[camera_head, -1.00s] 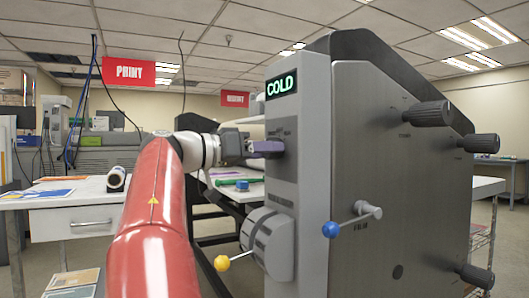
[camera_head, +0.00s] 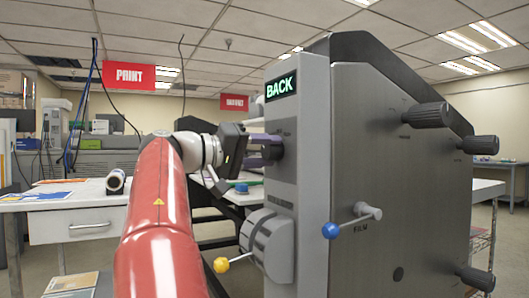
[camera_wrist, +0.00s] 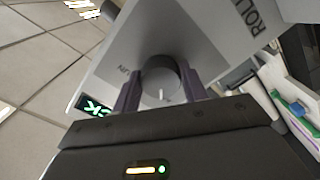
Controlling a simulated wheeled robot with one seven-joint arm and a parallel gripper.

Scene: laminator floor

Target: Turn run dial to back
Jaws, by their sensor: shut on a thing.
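The laminator (camera_head: 297,160) stands at the right of the head view, with a grey front column and a dark side plate. Its display (camera_head: 281,87) reads BACK in green; part of it also shows in the wrist view (camera_wrist: 96,106). In the wrist view the run dial (camera_wrist: 160,78) is a round grey knob with a pale pointer mark, on the column's face. My gripper (camera_head: 272,148) is at the upper column, below the display. Its two purple fingers stand on either side of the dial and are shut on it. In the head view the fingers hide the dial.
Below is a large grey knob (camera_head: 267,240) with a yellow-ball lever (camera_head: 221,264). A blue-ball lever (camera_head: 331,230) marked FILM sticks out from the side plate. A white table (camera_head: 75,205) with a roll stands at the left.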

